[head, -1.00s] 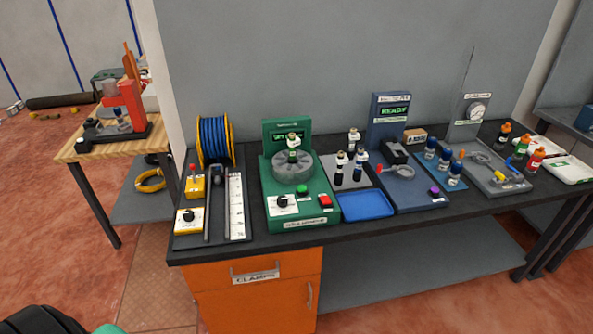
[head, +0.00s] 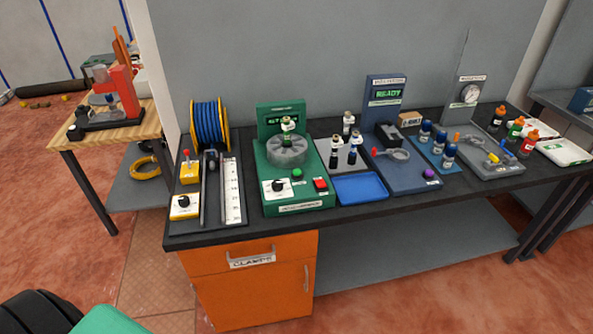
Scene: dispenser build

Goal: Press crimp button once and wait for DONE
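A blue station (head: 402,182) stands right of centre on the bench. Its upright panel carries a lit display (head: 387,93) that seems to read READY. A purple button (head: 429,173) sits at its front right corner, and a grey ring-shaped part with a red tip (head: 395,154) lies on its base. A green station (head: 297,200) to the left has a green button (head: 297,174), a red button (head: 320,184) and a dial. I cannot read a crimp label on any button. Neither of my grippers is in view, and nothing touches the buttons.
A blue tray (head: 360,187) lies between the two stations. Bottles (head: 450,152), a gauge panel (head: 470,94) and a blue spool (head: 208,126) stand along the bench. An orange cabinet (head: 250,290) is below.

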